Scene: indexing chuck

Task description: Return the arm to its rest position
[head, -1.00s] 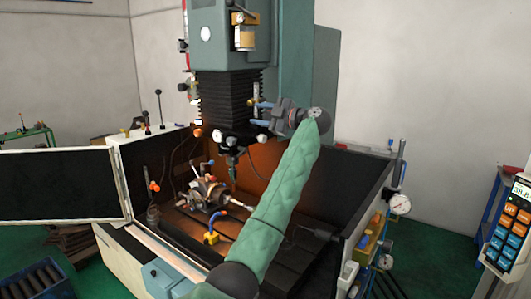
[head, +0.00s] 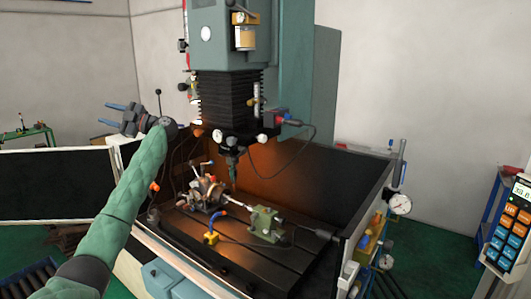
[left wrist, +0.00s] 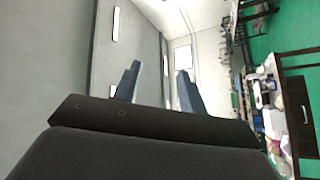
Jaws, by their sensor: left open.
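My left arm, in a green sleeve, reaches up from the lower left in the head view. My left gripper (head: 112,114) is at its end, held up at the left of the machine and pointing left. Its two blue fingers are apart with nothing between them. In the left wrist view the open fingers (left wrist: 157,85) also show empty, with walls and a room beyond them. The indexing chuck (head: 207,192) sits on the machine table (head: 290,258), well to the right of the gripper and lower. My right gripper is not in view.
The milling machine's head (head: 228,100) hangs over the table. A green tailstock block (head: 265,224) stands right of the chuck. An open enclosure door (head: 45,185) lies behind my forearm at the left. A keypad pendant (head: 508,230) is at the far right. Air around the gripper looks free.

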